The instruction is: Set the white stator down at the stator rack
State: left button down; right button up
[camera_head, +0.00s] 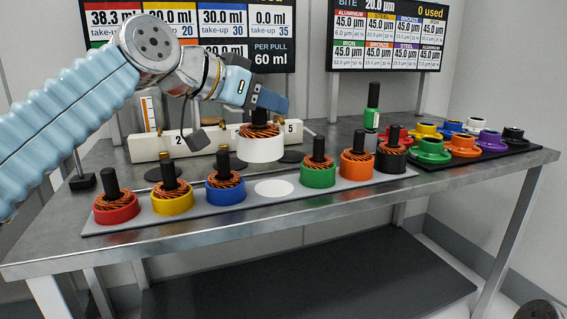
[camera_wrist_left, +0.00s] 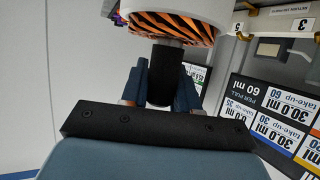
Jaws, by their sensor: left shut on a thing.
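The white stator (camera_head: 261,150) has an orange wound top and a black post. My left gripper (camera_head: 262,112) is shut on its black post and holds it upright above the stator rack (camera_head: 232,206). In the left wrist view the white stator (camera_wrist_left: 175,12) hangs beyond the fingers, with its black post (camera_wrist_left: 165,75) between them. On the rack, a bare white round spot (camera_head: 274,189) lies between the blue stator (camera_head: 226,190) and the green stator (camera_head: 318,175). The held stator is above and slightly left of that spot. My right gripper is not in view.
Red (camera_head: 116,209), yellow (camera_head: 173,199), orange (camera_head: 357,167) and black stators (camera_head: 391,157) also stand on the rack. A cream block with numbers (camera_head: 148,147) stands behind.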

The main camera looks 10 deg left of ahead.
pick_arm(q)
jog(key=w+f, duration=0.3)
jog(key=w+f+b, duration=0.1)
jog(key=w+f, duration=0.2)
jog(key=f, duration=0.1)
jog(key=w+f, duration=0.3)
jog(key=w, duration=0.1)
jog(key=shift+a+f, duration=0.25)
jog(key=shift+f, duration=0.25)
jog(key=shift+s, duration=0.1)
jog(key=shift+f+b, duration=0.15)
jog(key=shift+b, duration=0.2)
jog(key=c, duration=0.8)
grip_release()
jog(key=shift+c, duration=0.2)
